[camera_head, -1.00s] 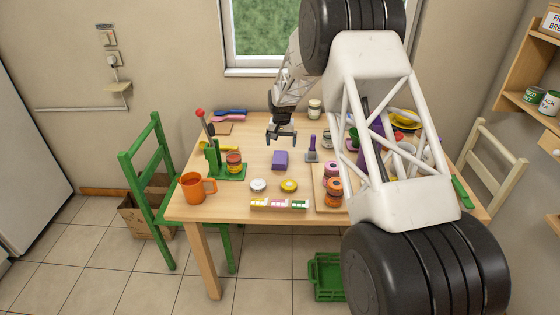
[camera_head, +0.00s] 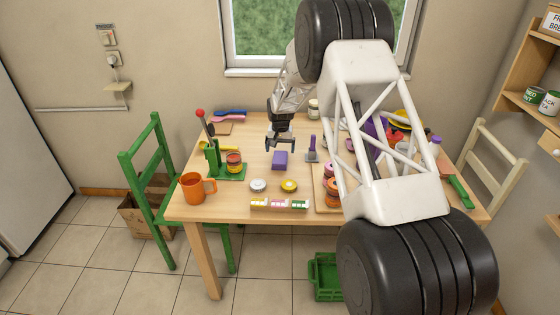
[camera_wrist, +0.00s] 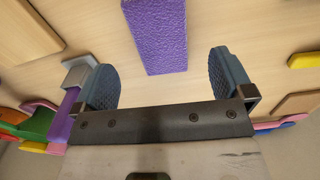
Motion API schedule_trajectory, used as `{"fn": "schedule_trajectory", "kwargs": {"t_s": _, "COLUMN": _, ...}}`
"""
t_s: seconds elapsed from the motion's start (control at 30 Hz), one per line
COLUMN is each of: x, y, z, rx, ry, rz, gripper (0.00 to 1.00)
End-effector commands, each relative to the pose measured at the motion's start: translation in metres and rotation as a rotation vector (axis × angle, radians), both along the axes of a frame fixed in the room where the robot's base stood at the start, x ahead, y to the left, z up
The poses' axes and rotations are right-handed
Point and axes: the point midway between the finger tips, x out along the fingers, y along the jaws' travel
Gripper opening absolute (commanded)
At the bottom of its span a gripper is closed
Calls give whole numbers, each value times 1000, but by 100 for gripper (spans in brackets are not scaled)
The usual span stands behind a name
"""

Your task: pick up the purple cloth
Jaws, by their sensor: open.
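The purple cloth (camera_head: 280,160) is a small block-like piece lying on the wooden table, near the middle. My gripper (camera_head: 280,146) is open and empty, just behind and above the cloth. In the wrist view the cloth (camera_wrist: 157,35) shows a rough purple surface, ahead of and between my two spread finger pads (camera_wrist: 165,78). The pads are apart from it. Its far end runs out of the top of the wrist view.
A purple-handled stamp (camera_head: 312,152) stands right of the cloth. White (camera_head: 258,185) and yellow (camera_head: 289,185) discs lie in front. A green press (camera_head: 226,168) and orange mug (camera_head: 193,187) are left. My arm hides part of the table's right side.

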Motion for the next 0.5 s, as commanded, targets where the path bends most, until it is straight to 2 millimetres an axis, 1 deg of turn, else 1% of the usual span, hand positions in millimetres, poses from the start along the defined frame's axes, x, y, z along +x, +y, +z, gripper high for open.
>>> {"fn": "schedule_trajectory", "kwargs": {"t_s": 0.27, "x": 0, "y": 0, "z": -1, "rx": 0, "ry": 0, "rz": 0, "gripper": 99}}
{"fn": "schedule_trajectory", "kwargs": {"t_s": 0.37, "x": 0, "y": 0, "z": -6, "rx": 0, "ry": 2, "rz": 0, "gripper": 99}}
{"fn": "schedule_trajectory", "kwargs": {"t_s": 0.5, "x": 1, "y": 1, "z": -19, "rx": -1, "ry": 3, "rz": 0, "gripper": 99}}
